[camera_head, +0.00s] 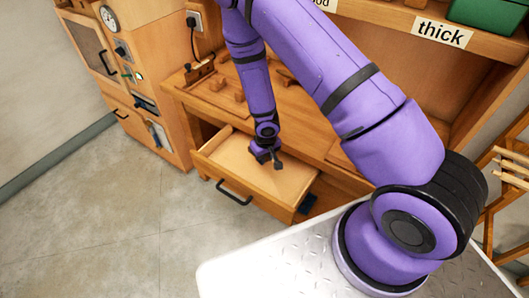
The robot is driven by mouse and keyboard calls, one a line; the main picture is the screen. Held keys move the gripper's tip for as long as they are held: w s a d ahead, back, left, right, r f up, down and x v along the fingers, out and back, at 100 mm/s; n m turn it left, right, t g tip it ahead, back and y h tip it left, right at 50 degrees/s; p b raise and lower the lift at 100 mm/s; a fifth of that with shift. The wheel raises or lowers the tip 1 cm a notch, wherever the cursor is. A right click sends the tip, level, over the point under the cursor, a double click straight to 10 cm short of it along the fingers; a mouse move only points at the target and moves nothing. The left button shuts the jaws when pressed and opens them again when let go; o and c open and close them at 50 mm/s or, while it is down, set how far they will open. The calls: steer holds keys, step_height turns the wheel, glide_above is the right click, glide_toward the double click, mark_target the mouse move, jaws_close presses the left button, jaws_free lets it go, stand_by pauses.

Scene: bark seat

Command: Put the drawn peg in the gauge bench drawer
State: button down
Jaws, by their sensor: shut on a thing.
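The bench drawer (226,185) is pulled out, with its pale interior open to view and a black handle on its front. My gripper (275,160) points down over the right middle part of the open drawer. Its dark fingers are shut on the drawn peg, which is too small and too much covered by the fingers to make out clearly. I cannot tell whether the peg touches the drawer floor. The drawer floor that I can see looks empty.
The wooden workbench (190,98) above the drawer carries several small wooden pieces. A wooden cabinet (128,90) with a dial stands at the left. A shelf labelled "thick" (443,34) holds a green bin (488,16). Bare floor lies in front of the drawer.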

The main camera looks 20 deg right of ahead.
steer(key=shift+f, duration=2)
steer(key=c, duration=0.9)
jaws_free()
steer(key=shift+r, duration=0.1)
steer(key=r, duration=1)
steer(key=shift+s+d+r, duration=0.1)
steer(key=shift+s+r, duration=0.2)
steer(key=shift+s, duration=0.05)
steer(key=shift+r, duration=0.1)
